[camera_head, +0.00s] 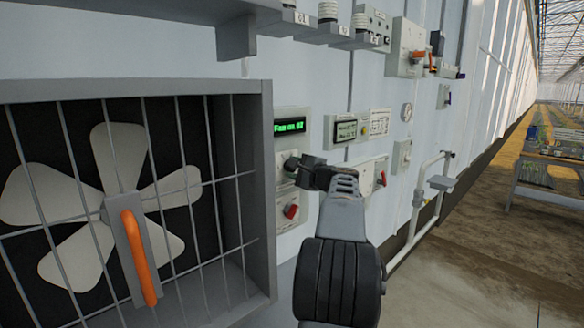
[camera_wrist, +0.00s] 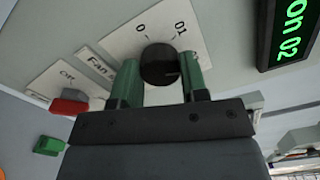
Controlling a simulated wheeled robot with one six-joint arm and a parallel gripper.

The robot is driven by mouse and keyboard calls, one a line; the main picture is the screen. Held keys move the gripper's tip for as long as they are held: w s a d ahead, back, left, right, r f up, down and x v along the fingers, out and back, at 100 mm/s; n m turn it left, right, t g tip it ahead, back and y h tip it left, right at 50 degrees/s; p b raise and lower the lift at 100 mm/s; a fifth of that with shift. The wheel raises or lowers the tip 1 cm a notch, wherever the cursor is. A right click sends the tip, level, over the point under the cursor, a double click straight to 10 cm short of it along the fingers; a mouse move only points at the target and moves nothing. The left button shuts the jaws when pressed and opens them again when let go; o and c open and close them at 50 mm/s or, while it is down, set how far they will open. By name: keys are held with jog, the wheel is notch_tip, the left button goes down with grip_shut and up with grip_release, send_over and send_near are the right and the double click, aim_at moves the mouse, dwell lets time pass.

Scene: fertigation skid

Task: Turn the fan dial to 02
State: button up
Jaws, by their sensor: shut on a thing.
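The fan dial (camera_wrist: 158,62) is a round dark knob on a pale scale plate (camera_wrist: 140,32) in the wrist view. The marks 0 and 01 show beside it; the rest of the scale is hidden by my gripper. My gripper (camera_wrist: 160,72) is shut on the dial, with one green finger on each side. In the head view my gripper (camera_head: 298,168) reaches the grey control box and mostly covers the dial. The green display (camera_head: 290,127) above it appears to read "Fan on 02". In the wrist view the display (camera_wrist: 292,30) shows "on 02".
A red switch (camera_wrist: 70,106) marked Off and a green part (camera_wrist: 49,146) sit beside the dial. The caged fan (camera_head: 110,200) with an orange handle (camera_head: 138,258) stands close on the left. More panels (camera_head: 362,127) and a pipe (camera_head: 420,205) line the wall to the right.

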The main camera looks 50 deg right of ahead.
jog(key=shift+r+m+p, duration=0.3)
jog(key=shift+r+m, duration=0.05)
jog(key=shift+m, duration=0.65)
jog(key=o, duration=0.5)
jog(key=shift+c, duration=0.2)
jog(key=o, duration=0.5)
jog(key=shift+w+f, duration=0.15)
jog(key=shift+f, duration=0.05)
jog(key=shift+c, duration=0.2)
jog(key=shift+f, duration=0.1)
jog(key=s+a+b, duration=0.1)
jog(key=s+b, duration=0.1)
jog(key=s, duration=1.2)
